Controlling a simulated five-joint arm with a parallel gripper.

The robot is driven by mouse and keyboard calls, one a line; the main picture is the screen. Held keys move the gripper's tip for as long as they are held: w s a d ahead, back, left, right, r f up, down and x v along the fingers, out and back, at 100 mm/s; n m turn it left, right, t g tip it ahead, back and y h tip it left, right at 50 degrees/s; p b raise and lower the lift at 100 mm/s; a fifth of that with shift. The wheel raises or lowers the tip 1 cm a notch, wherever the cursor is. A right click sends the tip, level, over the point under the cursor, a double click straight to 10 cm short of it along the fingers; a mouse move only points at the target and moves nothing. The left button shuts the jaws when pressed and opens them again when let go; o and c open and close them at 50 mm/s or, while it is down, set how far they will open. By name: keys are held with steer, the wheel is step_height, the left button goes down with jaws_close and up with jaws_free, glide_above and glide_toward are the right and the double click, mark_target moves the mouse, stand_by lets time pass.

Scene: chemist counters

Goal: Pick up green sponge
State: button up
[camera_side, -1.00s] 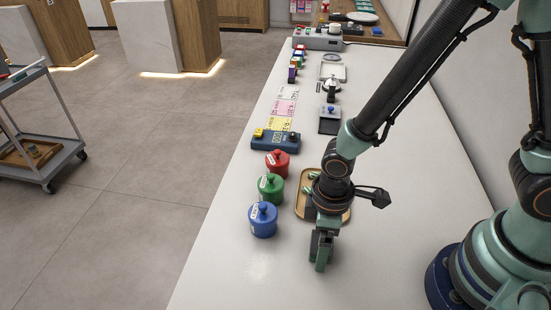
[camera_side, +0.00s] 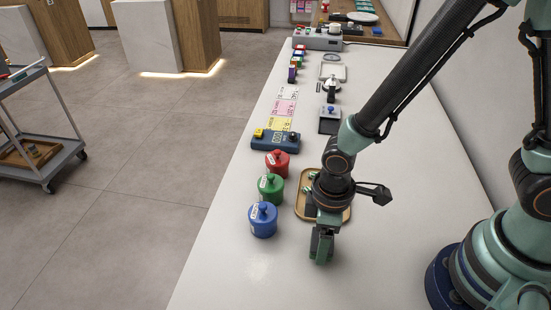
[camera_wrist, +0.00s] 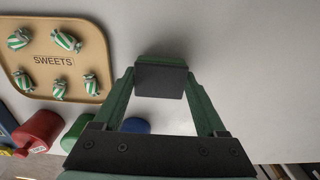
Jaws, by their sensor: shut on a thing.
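In the wrist view my gripper (camera_wrist: 160,86) has its two green fingers on either side of a block, the green sponge (camera_wrist: 160,81). Its large near face is dark grey, with a green strip along the far edge. The fingers are shut on it at its left and right sides. In the side view my gripper (camera_side: 322,246) points down at the near part of the white counter, in front of the sweets tray. The sponge cannot be told apart from the fingers there, and any gap below it is unclear.
A tan sweets tray (camera_wrist: 54,97) with several green-and-white striped sweets lies close by. Red (camera_side: 277,163), green (camera_side: 271,188) and blue (camera_side: 263,221) lidded jars stand left of it. A dark blue keyed device (camera_side: 275,140) lies farther back. The near counter (camera_side: 225,285) is clear.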

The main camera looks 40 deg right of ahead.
step_height(320, 180, up, 19)
stand_by(0.4)
